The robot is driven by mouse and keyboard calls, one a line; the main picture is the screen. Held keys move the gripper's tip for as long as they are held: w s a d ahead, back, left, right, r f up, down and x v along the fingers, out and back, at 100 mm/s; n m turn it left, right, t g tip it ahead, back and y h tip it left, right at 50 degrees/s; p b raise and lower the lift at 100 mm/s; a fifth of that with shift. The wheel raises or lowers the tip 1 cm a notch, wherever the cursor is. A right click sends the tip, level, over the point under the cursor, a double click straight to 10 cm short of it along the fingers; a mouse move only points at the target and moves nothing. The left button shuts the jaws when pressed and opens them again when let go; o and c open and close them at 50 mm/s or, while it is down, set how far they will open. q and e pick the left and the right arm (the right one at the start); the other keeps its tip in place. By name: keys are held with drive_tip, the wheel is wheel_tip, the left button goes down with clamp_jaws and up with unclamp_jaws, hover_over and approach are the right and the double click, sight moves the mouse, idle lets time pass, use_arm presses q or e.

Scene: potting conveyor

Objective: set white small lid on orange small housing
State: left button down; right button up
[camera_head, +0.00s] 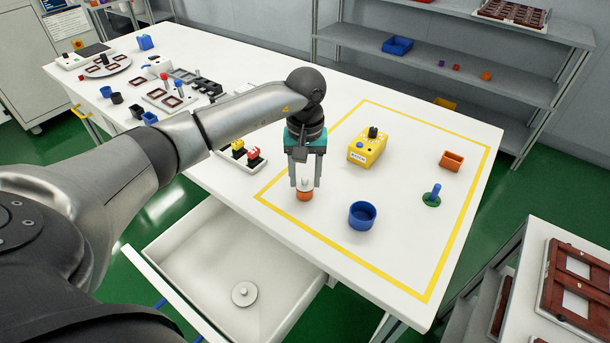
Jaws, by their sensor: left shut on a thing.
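My left gripper (304,184) points straight down over the table and is shut on the white small lid (305,184), a small pale piece between the fingertips. The orange small housing (304,196), small and round, stands on the table directly below the fingers, inside the yellow outline. The lid is at the top of the housing; I cannot tell whether they touch. The fingers partly hide both. My right gripper is not in view.
A blue round cup (362,215), a green disc with a blue peg (432,196), an orange box (452,161) and a yellow button box (367,148) stand nearby. An open drawer (185,243) below holds a round white lid (244,293).

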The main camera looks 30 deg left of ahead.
use_arm(q)
drive_tip(key=shift+f+b, duration=0.3)
drive_tip(key=shift+b, duration=0.05)
idle(0.4)
drive_tip(key=shift+c, duration=1.2)
unclamp_jaws()
wheel_tip(320, 180, up, 15)
drive_tip(key=p, duration=0.1)
drive_tip(key=shift+r+p, duration=0.15)
drive_tip(key=shift+p, duration=0.2)
